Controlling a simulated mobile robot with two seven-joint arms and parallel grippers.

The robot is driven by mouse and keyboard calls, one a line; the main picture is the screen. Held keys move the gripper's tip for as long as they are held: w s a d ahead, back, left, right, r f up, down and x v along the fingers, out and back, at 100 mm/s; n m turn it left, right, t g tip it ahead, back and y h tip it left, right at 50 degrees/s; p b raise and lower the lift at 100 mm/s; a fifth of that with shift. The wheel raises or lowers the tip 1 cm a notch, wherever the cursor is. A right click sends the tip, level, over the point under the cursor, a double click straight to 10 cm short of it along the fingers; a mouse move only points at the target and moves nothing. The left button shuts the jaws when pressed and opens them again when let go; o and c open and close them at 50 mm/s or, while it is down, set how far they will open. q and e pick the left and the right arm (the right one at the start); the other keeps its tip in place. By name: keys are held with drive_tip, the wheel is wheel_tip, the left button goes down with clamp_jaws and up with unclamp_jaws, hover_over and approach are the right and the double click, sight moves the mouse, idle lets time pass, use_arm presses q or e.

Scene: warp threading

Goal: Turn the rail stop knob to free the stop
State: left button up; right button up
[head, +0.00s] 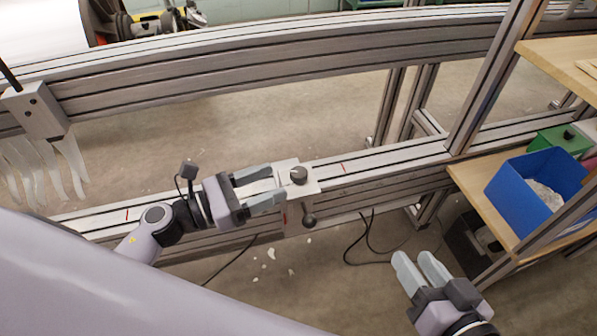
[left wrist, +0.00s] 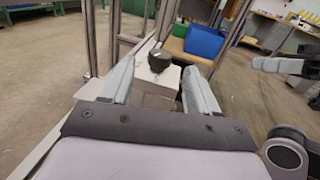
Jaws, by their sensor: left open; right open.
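The rail stop is a pale metal block (head: 308,187) on the lower aluminium rail in the head view. A dark round knob (head: 299,175) sits on its top, and a dark ball-ended handle (head: 309,219) hangs at its front. My left gripper (head: 268,187) is open just left of the knob, its fingers pointing at it. In the left wrist view the knob (left wrist: 160,61) stands on the block (left wrist: 155,80), beyond and between the open fingers. My right gripper (head: 422,268) is open and empty over the floor at lower right, away from the stop.
The lower rail (head: 390,158) runs across the view, with a red mark on each side of the stop. An upper rail (head: 250,60) runs behind it. A blue bin (head: 522,205) stands on a wooden shelf at right. A comb-like part (head: 40,112) hangs at left. Cables lie on the floor.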

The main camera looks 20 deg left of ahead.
sight(291, 177)
use_arm(q)
drive_tip(key=shift+w+d+f+m, duration=0.2)
drive_tip(key=shift+w+d+m, duration=0.1)
drive_tip(key=shift+w+d, duration=0.1)
drive_tip(key=shift+x, duration=2.95)
